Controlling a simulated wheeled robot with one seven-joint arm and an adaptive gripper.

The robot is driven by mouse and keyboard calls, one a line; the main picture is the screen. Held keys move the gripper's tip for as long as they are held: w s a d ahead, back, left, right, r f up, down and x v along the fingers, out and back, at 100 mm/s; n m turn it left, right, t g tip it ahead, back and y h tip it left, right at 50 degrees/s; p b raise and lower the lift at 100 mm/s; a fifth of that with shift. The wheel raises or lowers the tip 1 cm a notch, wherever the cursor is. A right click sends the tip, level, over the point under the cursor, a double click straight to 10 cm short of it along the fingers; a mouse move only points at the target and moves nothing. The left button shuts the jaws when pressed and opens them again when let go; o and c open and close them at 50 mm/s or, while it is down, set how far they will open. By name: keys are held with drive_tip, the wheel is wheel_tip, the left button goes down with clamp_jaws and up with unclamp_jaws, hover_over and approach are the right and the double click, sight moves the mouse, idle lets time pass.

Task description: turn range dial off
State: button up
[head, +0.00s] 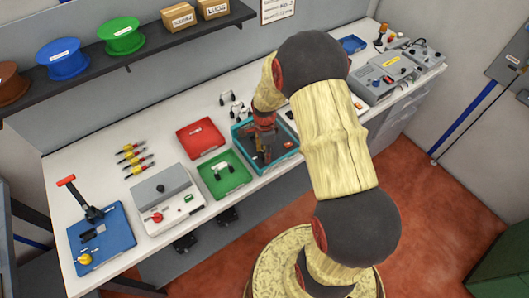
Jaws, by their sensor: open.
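No part is clearly labelled as the range dial. A red knob (157,217) sits on the front left of a light grey instrument box (168,190) on the bench. A yellow knob (86,258) sits on the blue board (108,238) at the bench's left end. Grey boxes (385,77) with small controls stand at the right end; their dials are too small to read. My gripper (264,155) is open and points down over the teal tray (291,152), right of the light grey box and apart from it. My arm hides part of the bench.
A red tray (201,139) and a green tray (222,177) lie between the light grey box and my gripper. A red-handled lever (82,200) rises from the blue board. Several screwdrivers (134,158) lie behind the box. A shelf (130,61) with spools overhangs the back left.

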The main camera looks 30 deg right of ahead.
drive_tip(key=shift+c, duration=1.4)
drive_tip(key=c, duration=0.7)
clamp_jaws()
drive_tip(key=shift+n, duration=0.3)
drive_tip(key=n, duration=1.1)
drive_tip(key=shift+b, duration=0.35)
drive_tip(key=shift+n, duration=0.3)
drive_tip(key=o, duration=1)
unclamp_jaws()
